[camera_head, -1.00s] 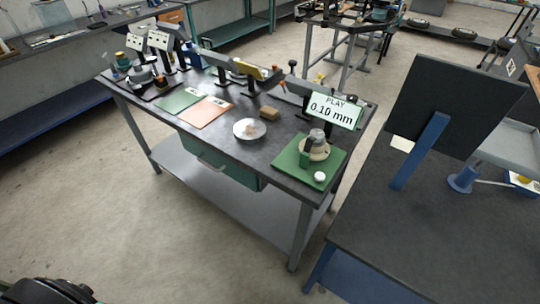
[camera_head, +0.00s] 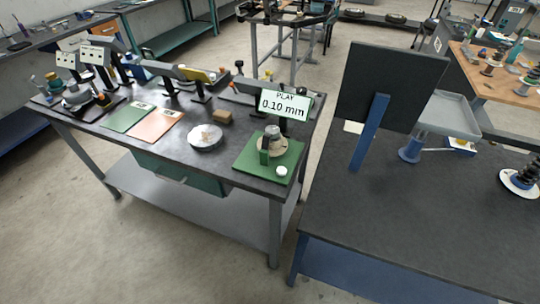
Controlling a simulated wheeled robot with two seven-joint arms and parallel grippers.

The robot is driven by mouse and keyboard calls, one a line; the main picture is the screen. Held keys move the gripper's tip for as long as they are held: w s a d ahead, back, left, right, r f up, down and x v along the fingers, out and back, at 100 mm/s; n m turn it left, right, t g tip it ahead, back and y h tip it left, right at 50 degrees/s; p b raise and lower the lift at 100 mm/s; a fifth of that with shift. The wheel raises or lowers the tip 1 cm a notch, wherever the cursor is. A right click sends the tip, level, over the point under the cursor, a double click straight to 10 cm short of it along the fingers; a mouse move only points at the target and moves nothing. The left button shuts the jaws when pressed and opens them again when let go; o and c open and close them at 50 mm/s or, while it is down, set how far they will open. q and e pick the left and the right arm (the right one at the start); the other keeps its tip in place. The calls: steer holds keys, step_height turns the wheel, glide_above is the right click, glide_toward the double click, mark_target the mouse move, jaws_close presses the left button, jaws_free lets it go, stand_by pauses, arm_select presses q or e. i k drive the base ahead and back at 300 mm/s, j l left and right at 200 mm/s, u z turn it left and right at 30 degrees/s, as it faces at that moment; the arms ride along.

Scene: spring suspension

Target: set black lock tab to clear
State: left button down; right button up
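I cannot make out a black lock tab for certain in the head view. A green plate (camera_head: 245,166) lies on the near right of the grey workbench. A small device with a round beige base and a grey top (camera_head: 272,140) stands on it, with a white round button (camera_head: 281,170) beside it. A sign (camera_head: 285,104) behind reads "PLAY 0.10 mm". Neither of my grippers is in view.
A dark table (camera_head: 400,215) stands at right, with a black panel on a blue post (camera_head: 370,132), a grey tray (camera_head: 452,112) and a black coil on a white disc (camera_head: 520,182). Its front is clear. Floor shows between the benches.

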mark_target(266, 140)
steer(key=i+j+z, duration=0.1)
steer(key=j+z, duration=0.15)
steer(key=i+j+z, duration=0.1)
steer(key=j+z, duration=0.15)
steer(key=j, duration=0.2)
steer(key=j+z, duration=0.2)
steer(key=j, duration=0.15)
steer(key=i, duration=0.05)
